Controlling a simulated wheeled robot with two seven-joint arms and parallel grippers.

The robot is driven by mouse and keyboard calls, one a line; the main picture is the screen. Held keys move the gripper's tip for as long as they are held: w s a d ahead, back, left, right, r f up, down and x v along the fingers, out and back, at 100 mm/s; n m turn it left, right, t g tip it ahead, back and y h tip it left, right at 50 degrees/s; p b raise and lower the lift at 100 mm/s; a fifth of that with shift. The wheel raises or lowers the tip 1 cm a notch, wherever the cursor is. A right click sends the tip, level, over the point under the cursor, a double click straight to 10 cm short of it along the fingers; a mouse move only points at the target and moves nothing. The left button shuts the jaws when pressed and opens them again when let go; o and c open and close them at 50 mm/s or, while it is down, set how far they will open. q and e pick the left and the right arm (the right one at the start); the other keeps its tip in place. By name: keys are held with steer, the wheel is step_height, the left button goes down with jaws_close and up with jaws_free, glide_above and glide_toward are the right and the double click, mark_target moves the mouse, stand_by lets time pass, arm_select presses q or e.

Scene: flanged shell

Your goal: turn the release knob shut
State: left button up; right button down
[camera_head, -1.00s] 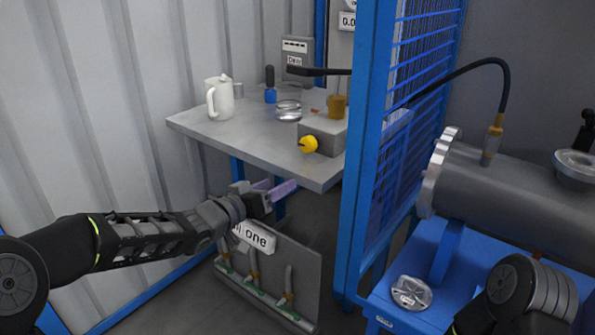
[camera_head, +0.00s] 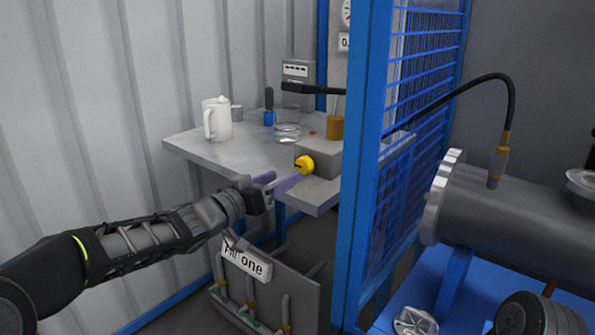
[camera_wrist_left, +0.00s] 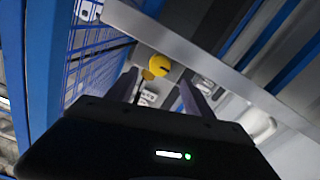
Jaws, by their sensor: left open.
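The release knob (camera_head: 305,165) is round and yellow, on the front face of a small grey box (camera_head: 320,160) near the front edge of the table. It also shows in the left wrist view (camera_wrist_left: 162,67), ahead of the fingers. My left gripper (camera_head: 281,182) is open, its purplish fingers just left of and below the knob. In the left wrist view (camera_wrist_left: 160,90) nothing is between the fingers. They look apart from the knob. The knob's exact turn angle is too small to read. My right gripper is not in view.
On the grey table (camera_head: 195,150) stand a white jug (camera_head: 217,120), a glass dish (camera_head: 287,131) and a brass cylinder (camera_head: 335,127). A blue post with mesh (camera_head: 362,180) rises right of the knob. A flanged grey shell (camera_head: 500,205) lies farther right. A labelled panel (camera_head: 265,290) stands below.

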mark_target(302, 167)
arm_select(q)
steer(key=b+x, duration=0.1)
steer(key=x, duration=0.5)
steer(key=shift+w+d, duration=0.2)
steer(key=shift+w, duration=0.1)
steer(key=shift+c, duration=0.6)
jaws_close()
